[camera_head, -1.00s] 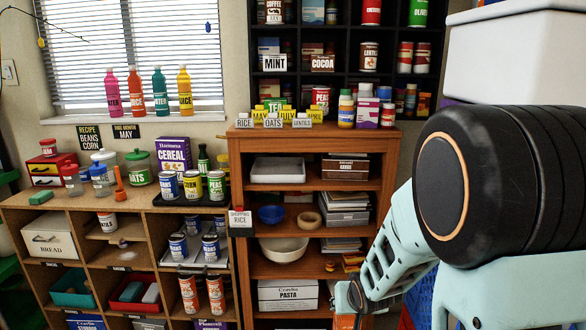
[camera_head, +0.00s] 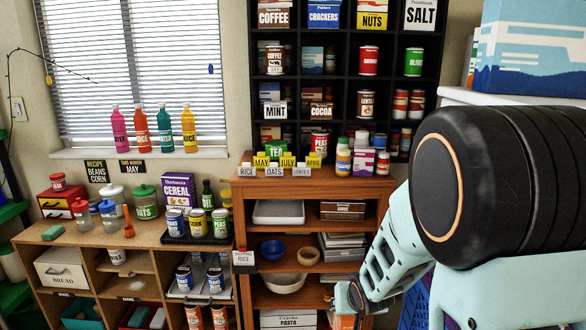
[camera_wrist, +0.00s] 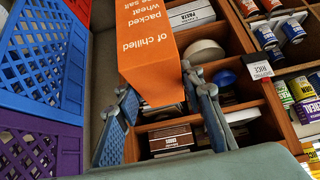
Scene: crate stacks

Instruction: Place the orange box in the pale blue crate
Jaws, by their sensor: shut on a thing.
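In the wrist view, the orange box (camera_wrist: 160,45), with white lettering, is between the two fingers of my gripper (camera_wrist: 157,88), which is shut on it. The upper end of the box runs out of the picture. In the head view, my gripper (camera_head: 348,300) is low, in front of the wooden shelf, and only a sliver of orange shows at the bottom edge. I cannot make out a pale blue crate for certain. A bright blue lattice crate (camera_wrist: 40,55) is left of the box in the wrist view.
A purple crate (camera_wrist: 38,150) and a red crate (camera_wrist: 78,8) adjoin the blue one. The wooden shelf (camera_head: 245,200) holds bowls and boxes behind my gripper. A blue-and-white object (camera_head: 530,50) stands on a white surface at upper right. A low cubby unit (camera_head: 50,240) is at left.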

